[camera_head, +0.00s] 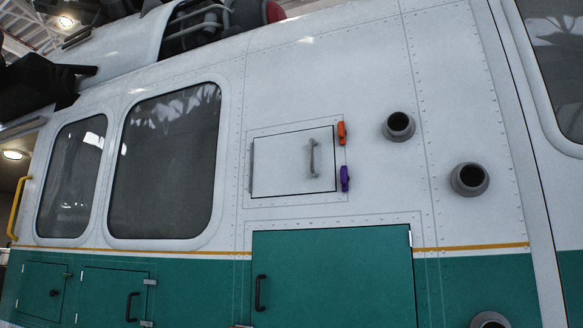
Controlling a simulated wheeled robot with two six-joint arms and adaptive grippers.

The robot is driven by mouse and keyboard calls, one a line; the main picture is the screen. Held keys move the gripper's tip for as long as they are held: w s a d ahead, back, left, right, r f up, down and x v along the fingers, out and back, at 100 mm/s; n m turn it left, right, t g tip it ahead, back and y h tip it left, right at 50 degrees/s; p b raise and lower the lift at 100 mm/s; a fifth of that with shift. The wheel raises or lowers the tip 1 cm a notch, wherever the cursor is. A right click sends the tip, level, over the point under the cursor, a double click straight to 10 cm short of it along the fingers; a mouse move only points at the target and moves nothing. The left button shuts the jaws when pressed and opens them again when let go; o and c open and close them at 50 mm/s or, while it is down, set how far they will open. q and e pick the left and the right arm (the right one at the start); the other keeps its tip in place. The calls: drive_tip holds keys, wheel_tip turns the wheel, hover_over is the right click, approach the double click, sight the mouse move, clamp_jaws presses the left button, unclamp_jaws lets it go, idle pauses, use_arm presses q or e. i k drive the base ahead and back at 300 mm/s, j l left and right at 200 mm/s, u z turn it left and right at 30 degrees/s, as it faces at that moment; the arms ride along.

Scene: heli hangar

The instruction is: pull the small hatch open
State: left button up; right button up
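The small hatch (282,165) is a white, roughly square panel in the helicopter's white side, and it looks closed. A grey vertical bar handle (312,158) sits near its right side, and a grey hinge strip (252,165) runs along its left edge. An orange latch (341,133) and a purple latch (345,178) sit at its right edge, one above the other. Both stand roughly upright; I cannot tell whether they hold the hatch. Neither of my grippers shows in the head view.
A larger green door (335,280) with a black handle (260,293) lies below the hatch. Round grey ports (398,126) (469,179) stick out to the right. Dark windows (165,160) are to the left. A yellow grab rail (17,208) is at the far left.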

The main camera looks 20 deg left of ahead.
sight(289, 161)
drive_tip(key=j+u, duration=0.1)
drive_tip(key=j, duration=0.4)
drive_tip(key=i+j, duration=0.1)
drive_tip(key=j, duration=0.35)
drive_tip(key=i+j+u, duration=0.15)
drive_tip(key=j, duration=0.35)
drive_tip(key=k, duration=0.05)
